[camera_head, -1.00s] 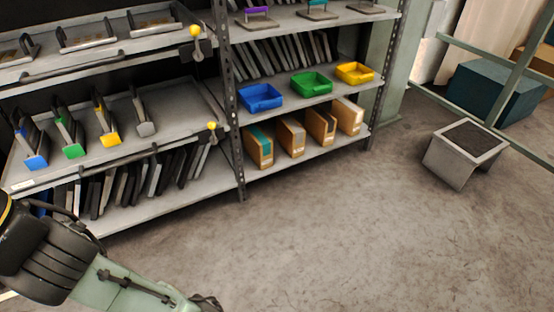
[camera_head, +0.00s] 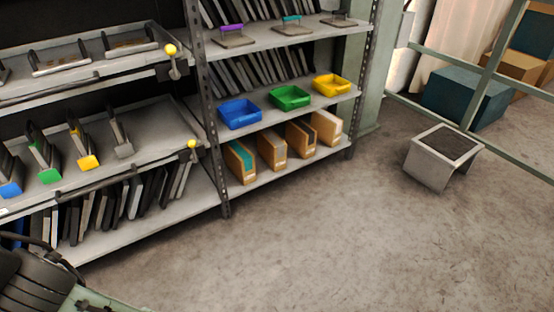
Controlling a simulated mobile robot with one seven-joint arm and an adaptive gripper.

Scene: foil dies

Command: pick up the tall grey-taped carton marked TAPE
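Several brown cartons stand in a row on the bottom shelf (camera_head: 262,182) of the right rack. The leftmost carton (camera_head: 240,161) has a teal strip. The second carton (camera_head: 272,151) has a greyish strip on top. The third carton (camera_head: 301,139) has a dark strip. The rightmost carton (camera_head: 326,128) has a pale, whitish-grey strip. The lettering is too small to read, so I cannot tell which one is marked TAPE. My gripper is not in view; only part of my arm shows at the lower left.
Blue (camera_head: 240,113), green (camera_head: 290,97) and yellow (camera_head: 331,85) bins sit on the shelf above the cartons. A rack post (camera_head: 212,120) stands left of them. A grey stool (camera_head: 442,157) stands at the right. The floor (camera_head: 330,240) before the rack is clear.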

